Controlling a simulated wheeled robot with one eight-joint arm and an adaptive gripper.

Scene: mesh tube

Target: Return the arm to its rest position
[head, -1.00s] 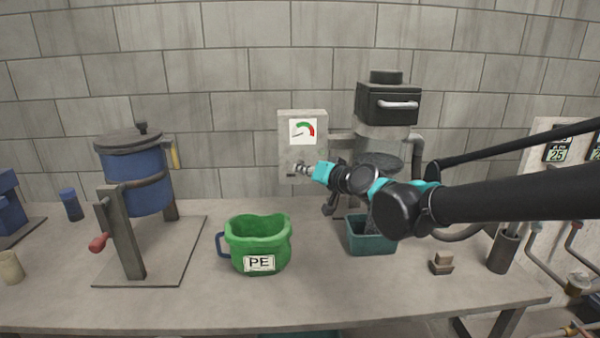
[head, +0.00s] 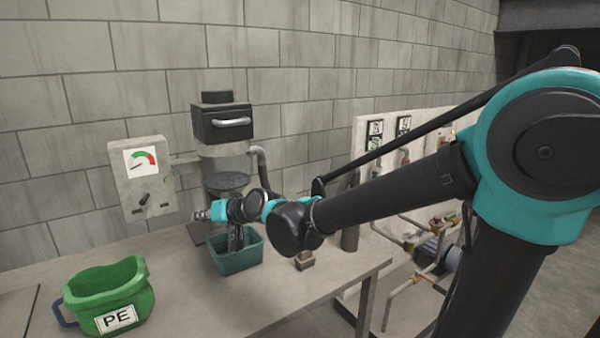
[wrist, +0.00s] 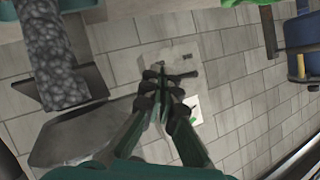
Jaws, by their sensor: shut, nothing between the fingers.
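My arm comes in from the right in the head view. Its slim end, past the teal wrist, is my gripper (head: 201,215), small and partly unclear there. In the wrist view my gripper (wrist: 166,84) has its two dark fingers drawn together at the tips, with nothing held. It points at the wall and the gauge box (head: 118,186), apart from it as far as I can tell. The gauge (head: 141,161) has a green and red scale; it also shows in the wrist view (wrist: 194,110). A teal bin (head: 242,262) sits below my wrist, with dark grey grains in it.
A machine with a dark hopper (head: 222,124) stands behind the bin. A grey granular column (wrist: 50,52) shows beside my gripper. A green PE bucket (head: 105,290) stands front left, a small brown block (head: 305,260) near the table's right edge. Pipes (head: 405,290) lie right.

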